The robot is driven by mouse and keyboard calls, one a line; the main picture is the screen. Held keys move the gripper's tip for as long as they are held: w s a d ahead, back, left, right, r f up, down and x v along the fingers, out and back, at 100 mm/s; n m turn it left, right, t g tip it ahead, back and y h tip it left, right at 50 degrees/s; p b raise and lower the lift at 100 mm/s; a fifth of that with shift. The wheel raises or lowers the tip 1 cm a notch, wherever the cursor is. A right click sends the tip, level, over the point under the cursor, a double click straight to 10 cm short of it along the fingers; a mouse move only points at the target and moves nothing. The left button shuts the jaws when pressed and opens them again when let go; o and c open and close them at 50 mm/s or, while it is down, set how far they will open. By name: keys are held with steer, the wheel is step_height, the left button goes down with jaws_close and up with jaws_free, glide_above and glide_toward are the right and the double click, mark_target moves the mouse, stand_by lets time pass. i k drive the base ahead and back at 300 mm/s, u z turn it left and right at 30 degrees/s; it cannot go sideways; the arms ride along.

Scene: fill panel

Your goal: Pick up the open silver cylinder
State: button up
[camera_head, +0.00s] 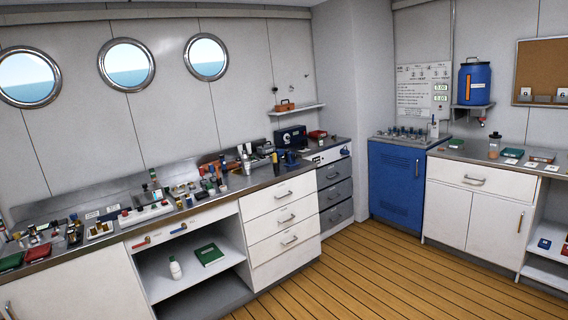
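Several small upright cylinders stand among the crowded items on the long left counter (285,184). A silvery upright cylinder (246,166) stands toward the counter's right part, left of a dark box-like device (291,138). The items are too small to tell whether this cylinder is open at the top, or which one is the open silver cylinder. My gripper is not in view.
Wooden floor (350,270) lies clear before the cabinets. A blue cabinet (396,180) fills the corner, with metal fittings on top. A blue barrel (474,82) sits on a wall shelf. The right counter (480,157) holds a few items.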

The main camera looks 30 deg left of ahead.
mark_target(245, 159)
steer(key=u, duration=0.35)
steer(key=i, duration=2.1)
steer(key=u, duration=0.7)
steer(key=i, duration=1.5)
steer(key=u, duration=0.55)
steer(key=i, duration=2.05)
steer(key=u, duration=0.2)
